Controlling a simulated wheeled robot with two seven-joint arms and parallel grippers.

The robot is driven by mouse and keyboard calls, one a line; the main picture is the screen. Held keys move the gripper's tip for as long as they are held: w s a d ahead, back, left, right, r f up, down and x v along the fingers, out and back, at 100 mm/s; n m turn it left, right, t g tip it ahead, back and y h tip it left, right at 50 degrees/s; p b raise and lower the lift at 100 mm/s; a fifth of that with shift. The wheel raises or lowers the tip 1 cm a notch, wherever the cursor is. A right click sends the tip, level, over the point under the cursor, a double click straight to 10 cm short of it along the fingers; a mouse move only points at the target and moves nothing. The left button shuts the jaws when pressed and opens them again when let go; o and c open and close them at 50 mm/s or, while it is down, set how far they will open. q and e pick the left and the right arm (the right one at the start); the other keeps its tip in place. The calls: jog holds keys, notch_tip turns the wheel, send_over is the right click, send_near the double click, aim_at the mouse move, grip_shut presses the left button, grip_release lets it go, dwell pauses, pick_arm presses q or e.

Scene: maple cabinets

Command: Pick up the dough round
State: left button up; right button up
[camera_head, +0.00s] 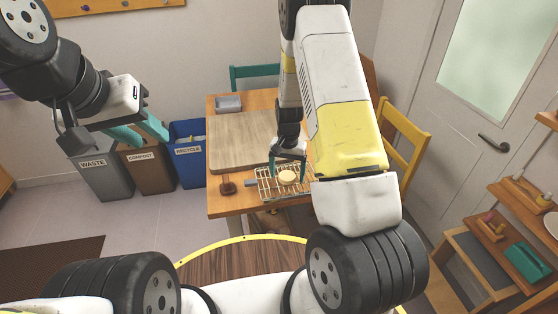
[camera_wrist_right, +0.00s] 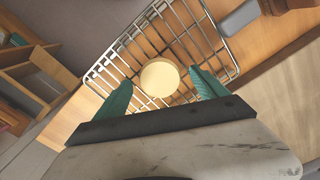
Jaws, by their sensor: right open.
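The dough round (camera_head: 288,177) is a pale, flat-topped disc on a wire rack (camera_head: 262,187) at the front of the wooden table. In the right wrist view the dough round (camera_wrist_right: 160,77) lies on the rack between and just beyond the two teal fingertips. My right gripper (camera_head: 288,160) points down over it, open, with nothing held; it also shows in the right wrist view (camera_wrist_right: 160,82). Whether the fingers touch the dough cannot be told. My left gripper (camera_head: 140,135) is raised at the left over the bins, away from the table, with its teal fingers apart and empty.
A wooden board (camera_head: 240,140) lies on the table (camera_head: 220,205) behind the rack, with a grey tin (camera_head: 229,103) at the back. A green chair (camera_head: 253,75) and a yellow chair (camera_head: 405,140) stand around it. Waste, compost and recycle bins (camera_head: 190,165) stand left.

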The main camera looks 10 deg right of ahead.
jog(key=c, duration=1.4)
jog(key=shift+r, duration=0.15)
